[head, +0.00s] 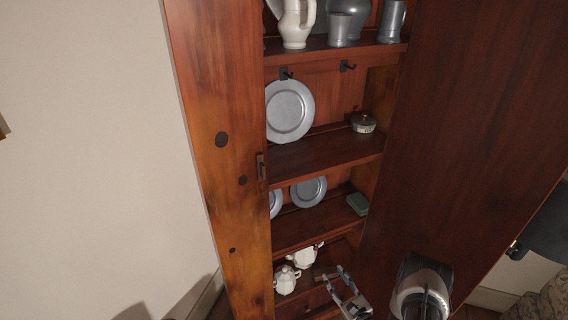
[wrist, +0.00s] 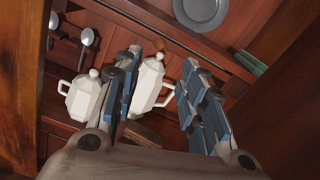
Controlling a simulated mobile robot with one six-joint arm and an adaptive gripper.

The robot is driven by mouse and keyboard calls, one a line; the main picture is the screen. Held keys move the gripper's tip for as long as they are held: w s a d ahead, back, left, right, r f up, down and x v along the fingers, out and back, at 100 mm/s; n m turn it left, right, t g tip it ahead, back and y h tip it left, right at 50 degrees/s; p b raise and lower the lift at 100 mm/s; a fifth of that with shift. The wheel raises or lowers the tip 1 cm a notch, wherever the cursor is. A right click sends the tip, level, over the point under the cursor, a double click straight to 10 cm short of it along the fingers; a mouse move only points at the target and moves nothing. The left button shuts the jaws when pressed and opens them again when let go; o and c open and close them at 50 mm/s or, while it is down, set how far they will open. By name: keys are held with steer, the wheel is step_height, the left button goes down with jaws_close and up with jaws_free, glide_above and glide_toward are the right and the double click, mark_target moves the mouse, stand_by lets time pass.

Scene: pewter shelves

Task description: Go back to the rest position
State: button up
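My gripper (head: 347,298) is at the lower part of the cabinet, in front of the lower shelves, near the bottom of the head view. In the wrist view my gripper (wrist: 157,88) has its two fingers spread apart, with nothing held between them. A white lidded pot (wrist: 148,85) shows beyond and between the fingers, and a second white pot (wrist: 84,97) stands left of the left finger. I cannot tell whether a finger touches the nearer pot. In the head view the two white pots (head: 303,257) (head: 286,279) stand left of my gripper.
The wooden cabinet's left side (head: 222,150) and its broad right panel (head: 470,130) flank the shelves. Higher shelves hold a pewter plate (head: 289,110), a small lidded dish (head: 363,123), a green box (head: 357,203) and a white pitcher (head: 295,24). Spoons (wrist: 88,38) hang at the wrist view's left.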

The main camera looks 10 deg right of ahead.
steer(key=w+a+r+n+g+y, duration=0.1)
steer(key=a+r+n+g+y, duration=0.55)
steer(key=r, duration=0.65)
steer(key=w+a+r+n+g+y, duration=0.1)
steer(key=a+r+n+g+y, duration=0.25)
steer(key=a+r+n, duration=0.6)
steer(key=s+a+r+n+g+h, duration=0.3)
steer(key=s+a+r+n+g, duration=0.1)
steer(key=s+r, duration=0.5)
steer(key=s+a+r+n+g+h, duration=0.3)
steer(key=s+a+r+n+g, duration=0.15)
steer(key=s+r, duration=0.45)
steer(key=s+d+r+n+t+h, duration=0.3)
steer(key=s+d+n+t+h, duration=0.2)
steer(key=s+d, duration=0.4)
steer(key=shift+s+r+n+h, duration=0.5)
steer(key=shift+s+h, duration=0.3)
steer(key=shift+h, duration=0.6)
steer(key=shift+f+t, duration=0.1)
steer(key=shift+t, duration=0.15)
